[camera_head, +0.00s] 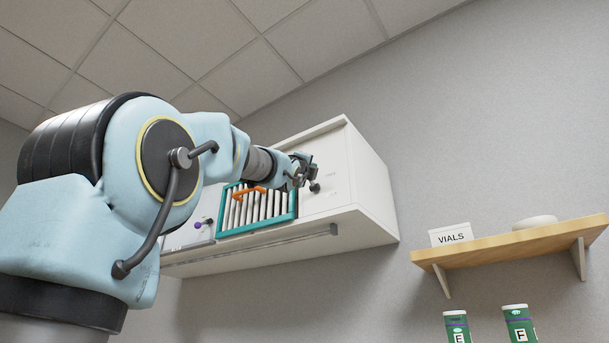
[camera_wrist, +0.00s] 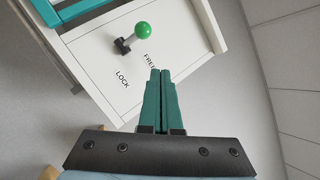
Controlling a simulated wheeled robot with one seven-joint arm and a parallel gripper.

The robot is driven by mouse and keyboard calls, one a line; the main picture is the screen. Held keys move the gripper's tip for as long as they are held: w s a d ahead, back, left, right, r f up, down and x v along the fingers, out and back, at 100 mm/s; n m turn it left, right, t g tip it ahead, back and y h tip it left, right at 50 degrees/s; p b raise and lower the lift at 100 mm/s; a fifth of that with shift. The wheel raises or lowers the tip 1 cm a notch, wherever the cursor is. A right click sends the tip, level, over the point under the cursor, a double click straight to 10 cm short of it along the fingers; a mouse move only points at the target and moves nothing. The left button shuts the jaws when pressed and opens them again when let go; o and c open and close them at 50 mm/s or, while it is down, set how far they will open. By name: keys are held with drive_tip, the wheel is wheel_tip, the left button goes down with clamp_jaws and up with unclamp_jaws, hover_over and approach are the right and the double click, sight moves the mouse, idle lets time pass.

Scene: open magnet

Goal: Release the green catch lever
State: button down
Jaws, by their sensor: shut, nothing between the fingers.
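The green catch lever (camera_wrist: 141,30) has a round green knob on a short grey stem, with a dark pivot block. It stands on a white panel (camera_wrist: 90,40) of the cabinet, near the printed words FREE and LOCK. My gripper (camera_wrist: 160,72) is shut and empty, its green fingers together just below the lever in the wrist view, apart from the knob. In the head view my gripper (camera_head: 308,172) is in front of the white cabinet (camera_head: 372,182); I cannot make out the green knob there.
A teal-framed grille (camera_head: 294,205) with white slats and an orange handle (camera_head: 250,190) sits left of my gripper. A purple knob (camera_head: 198,225) is farther left. A wooden shelf (camera_head: 500,242) with a VIALS sign (camera_head: 451,236) is at right, with open wall between.

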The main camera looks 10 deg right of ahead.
drive_tip(key=s+a, duration=0.2)
drive_tip(key=s, duration=0.1)
drive_tip(key=s+a, duration=0.1)
drive_tip(key=shift+s+a+r, duration=0.15)
drive_tip(key=shift+s+a, duration=0.1)
drive_tip(key=shift+s, duration=0.05)
idle(0.4)
